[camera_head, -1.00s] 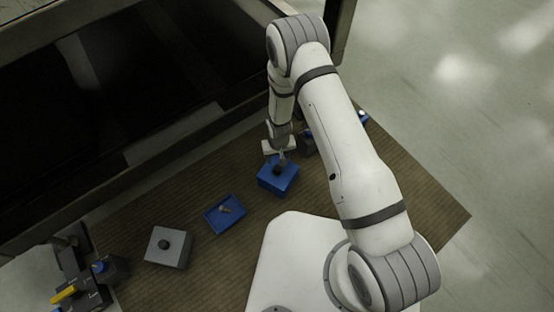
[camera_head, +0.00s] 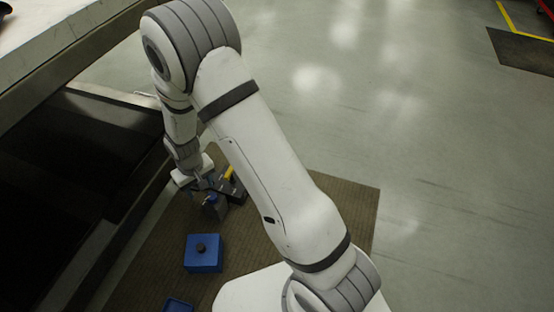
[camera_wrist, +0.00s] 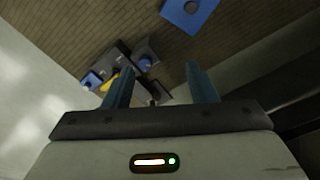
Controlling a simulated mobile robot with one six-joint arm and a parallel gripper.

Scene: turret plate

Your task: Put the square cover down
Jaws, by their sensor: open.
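The blue square cover (camera_head: 203,262) with a dark round knob on top sits flat on the brown ribbed mat. It also shows at the top of the wrist view (camera_wrist: 178,12). My gripper (camera_head: 205,186) is off to the far side of the cover, apart from it. In the wrist view my gripper (camera_wrist: 161,80) has its two blue-grey fingers wide apart with nothing held between them. What lies under the cover is hidden.
A dark fixture (camera_head: 234,190) with a yellow handle and blue knobs stands close to my gripper; it also shows beyond the fingers (camera_wrist: 118,57). A blue tray (camera_head: 178,306) is cut off at the bottom edge. The mat (camera_head: 345,205) is bare at the right.

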